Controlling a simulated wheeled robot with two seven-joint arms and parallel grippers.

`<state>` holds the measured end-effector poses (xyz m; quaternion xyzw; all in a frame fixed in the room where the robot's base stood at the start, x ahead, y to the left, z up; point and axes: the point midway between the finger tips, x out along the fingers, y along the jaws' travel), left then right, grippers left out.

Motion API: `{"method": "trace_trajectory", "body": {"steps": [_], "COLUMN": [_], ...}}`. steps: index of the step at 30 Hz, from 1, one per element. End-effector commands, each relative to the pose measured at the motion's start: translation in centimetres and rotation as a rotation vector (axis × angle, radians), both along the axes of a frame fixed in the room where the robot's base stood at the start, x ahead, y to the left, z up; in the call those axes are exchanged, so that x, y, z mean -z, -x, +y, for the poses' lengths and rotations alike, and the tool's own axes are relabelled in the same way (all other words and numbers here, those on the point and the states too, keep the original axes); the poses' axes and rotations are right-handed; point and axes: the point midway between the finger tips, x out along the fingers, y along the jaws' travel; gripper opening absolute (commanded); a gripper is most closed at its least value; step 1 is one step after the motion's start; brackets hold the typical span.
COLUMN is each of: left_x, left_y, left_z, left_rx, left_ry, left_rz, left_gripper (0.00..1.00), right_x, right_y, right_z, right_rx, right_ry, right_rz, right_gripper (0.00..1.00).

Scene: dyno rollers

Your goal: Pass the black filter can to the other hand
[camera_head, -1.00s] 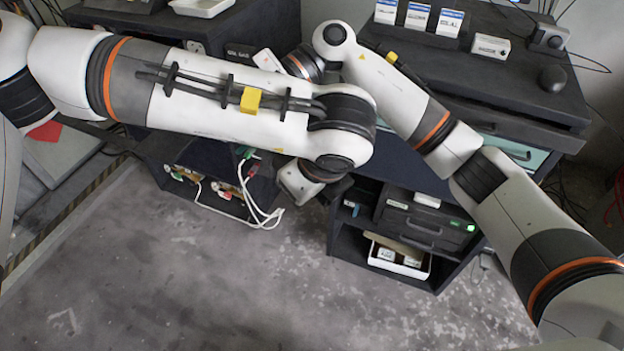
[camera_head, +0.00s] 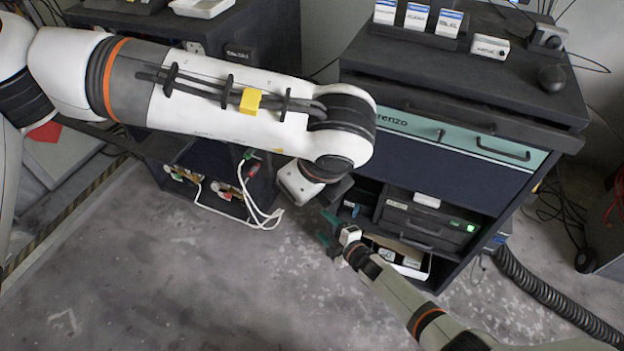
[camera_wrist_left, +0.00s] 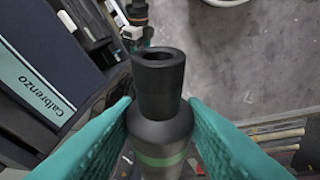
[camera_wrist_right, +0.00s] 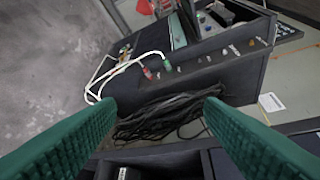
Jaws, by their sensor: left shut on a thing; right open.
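The black filter can (camera_wrist_left: 160,85) fills the middle of the left wrist view, with its hollow round neck toward the top and a green band lower down. My left gripper (camera_wrist_left: 158,112) is shut on it, one teal finger on each side. In the head view the can and these fingers are hidden behind my left wrist. My right gripper (camera_head: 331,233) is open and empty in front of the cabinet's lower shelf, a little below and right of my left wrist. The right wrist view shows its teal fingers (camera_wrist_right: 157,112) wide apart, with no can between them.
The dark cabinet (camera_head: 440,155) with a teal drawer stands at the right. White cables (camera_head: 262,212) hang from the left cabinet. The floor in front is clear.

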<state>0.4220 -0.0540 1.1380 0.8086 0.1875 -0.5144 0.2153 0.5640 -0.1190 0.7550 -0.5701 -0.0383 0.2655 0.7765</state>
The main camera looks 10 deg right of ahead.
Motion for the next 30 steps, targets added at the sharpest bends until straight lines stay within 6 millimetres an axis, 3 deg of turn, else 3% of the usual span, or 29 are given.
{"method": "trace_trajectory", "body": {"steps": [1, 6, 11, 15, 24, 30], "left_x": [0.0, 0.0, 0.0, 0.0, 0.0, 0.0], "left_y": [0.0, 0.0, 0.0, 0.0, 0.0, 0.0], "left_z": [0.0, 0.0, 0.0, 0.0, 0.0, 0.0], "left_rx": [0.0, 0.0, 0.0, 0.0, 0.0, 0.0], "left_ry": [0.0, 0.0, 0.0, 0.0, 0.0, 0.0], "left_rz": [0.0, 0.0, 0.0, 0.0, 0.0, 0.0], "left_gripper": [0.14, 0.14, 0.14, 0.14, 0.14, 0.14], "right_x": [2.4, 9.2, 14.7, 18.8, 24.9, 26.5], "right_y": [1.7, 7.4, 13.8, 20.1, 34.9, 43.3], "right_z": [-0.8, -3.6, -6.0, -7.6, -10.4, -11.3], "right_rx": [0.048, 0.222, 0.393, 0.545, 0.893, 1.091], "right_ry": [-0.029, -0.125, -0.204, -0.263, -0.36, -0.395], "right_rz": [0.081, 0.335, 0.555, 0.732, 1.073, 1.233], "right_gripper": [0.62, 0.62, 0.62, 0.62, 0.62, 0.62]}}
